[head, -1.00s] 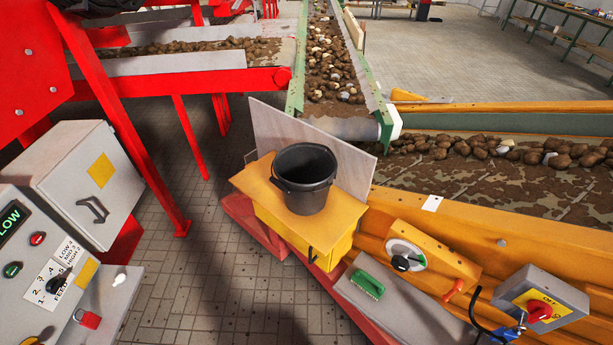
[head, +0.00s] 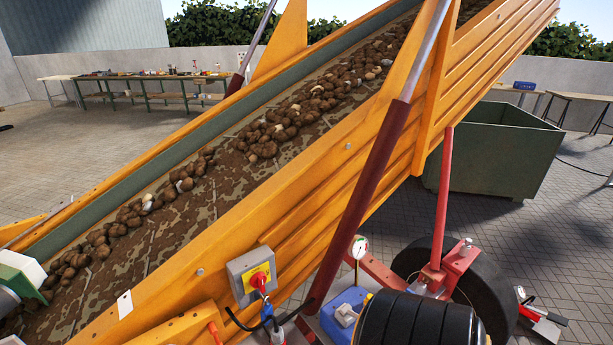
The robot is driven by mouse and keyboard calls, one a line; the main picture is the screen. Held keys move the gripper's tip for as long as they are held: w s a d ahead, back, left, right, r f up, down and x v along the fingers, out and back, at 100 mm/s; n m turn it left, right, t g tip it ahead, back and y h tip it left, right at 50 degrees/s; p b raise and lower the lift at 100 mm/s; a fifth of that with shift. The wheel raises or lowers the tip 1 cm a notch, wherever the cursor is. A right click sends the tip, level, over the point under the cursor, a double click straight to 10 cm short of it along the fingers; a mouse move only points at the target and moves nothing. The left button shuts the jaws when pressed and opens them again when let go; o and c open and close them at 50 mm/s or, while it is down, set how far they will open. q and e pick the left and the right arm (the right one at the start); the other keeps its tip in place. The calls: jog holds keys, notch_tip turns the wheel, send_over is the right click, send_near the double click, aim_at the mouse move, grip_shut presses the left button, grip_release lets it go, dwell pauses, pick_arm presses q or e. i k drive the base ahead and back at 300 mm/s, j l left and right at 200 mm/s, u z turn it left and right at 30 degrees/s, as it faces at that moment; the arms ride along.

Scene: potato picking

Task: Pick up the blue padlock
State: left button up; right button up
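A small blue object (head: 267,311) hangs just below the red knob of a grey switch box in the head view. It may be the blue padlock, but it is too small to be sure, and a black cable passes close by it. Neither of my grippers is in view.
The grey switch box (head: 252,278) with a yellow plate is fixed to the orange conveyor side (head: 180,283). A blue container (head: 345,314), a gauge (head: 359,248) and black tyres (head: 420,322) are to its right. A green crate (head: 500,160) stands behind on paved floor.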

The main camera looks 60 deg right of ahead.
aim_at(266, 310)
jog(key=z, duration=1.35)
jog(key=l, duration=0.1)
